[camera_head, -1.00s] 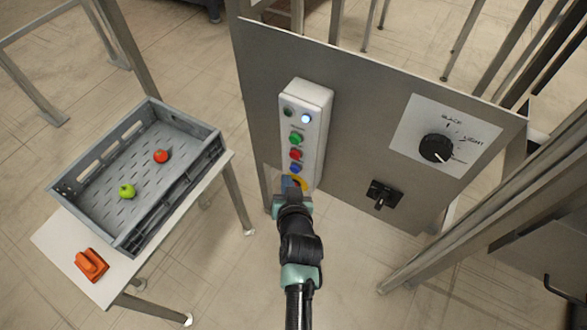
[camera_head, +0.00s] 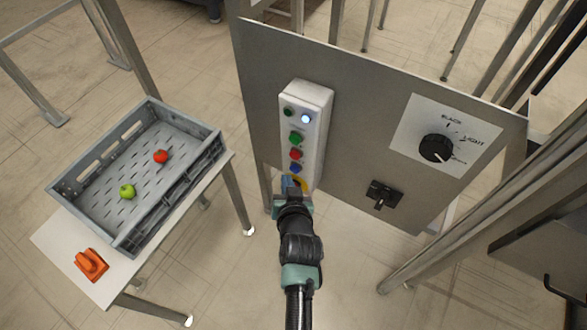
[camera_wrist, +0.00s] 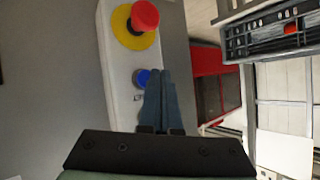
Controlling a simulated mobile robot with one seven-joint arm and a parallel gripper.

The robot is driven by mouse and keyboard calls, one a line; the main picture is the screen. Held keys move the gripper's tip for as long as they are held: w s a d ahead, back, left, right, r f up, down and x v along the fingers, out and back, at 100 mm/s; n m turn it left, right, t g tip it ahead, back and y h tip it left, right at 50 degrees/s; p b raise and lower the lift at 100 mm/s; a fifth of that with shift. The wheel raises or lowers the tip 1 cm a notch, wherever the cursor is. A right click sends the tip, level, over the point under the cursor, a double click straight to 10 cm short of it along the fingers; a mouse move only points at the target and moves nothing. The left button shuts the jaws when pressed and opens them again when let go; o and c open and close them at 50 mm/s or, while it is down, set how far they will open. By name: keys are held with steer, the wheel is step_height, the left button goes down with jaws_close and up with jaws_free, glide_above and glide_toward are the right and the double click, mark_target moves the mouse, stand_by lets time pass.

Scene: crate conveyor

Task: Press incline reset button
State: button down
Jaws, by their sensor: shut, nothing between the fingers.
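A white control box (camera_head: 315,135) is fixed upright on a grey panel. It carries a green button (camera_head: 296,138), a red button (camera_head: 296,154) and a blue button (camera_head: 296,168), with lamps above. A red mushroom button (camera_wrist: 145,15) on a yellow disc shows in the wrist view, beyond the blue button (camera_wrist: 142,77). The button labels are unreadable. My gripper (camera_head: 291,183) is shut and empty in front of the box's lower end, covering most of the yellow disc. In the wrist view its fingertips (camera_wrist: 161,74) overlap the blue button's right edge; I cannot tell whether they touch.
A rotary dial (camera_head: 436,148) and a black switch (camera_head: 383,195) sit on the panel to the right. At left, a grey crate (camera_head: 70,203) with a red fruit and a green fruit stands on a white table (camera_head: 60,248) beside an orange object (camera_head: 91,265).

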steer(key=shift+w+d+b, duration=0.25)
steer(key=shift+w+b, duration=0.1)
steer(key=shift+w+d+b, duration=0.2)
steer(key=shift+w+b, duration=0.15)
steer(key=shift+w, duration=0.05)
stand_by(0.9)
steer(key=shift+r, duration=0.1)
steer(key=shift+s+a+p, duration=0.4)
steer(key=shift+s+p, duration=0.25)
steer(key=shift+s, duration=0.1)
steer(key=s+a+p, duration=0.1)
steer(key=s+p, duration=0.1)
steer(key=s, duration=0.1)
steer(key=s+a+p, duration=0.1)
steer(key=p, duration=0.1)
steer(key=shift+s+a, duration=0.15)
steer(key=shift+a, duration=0.15)
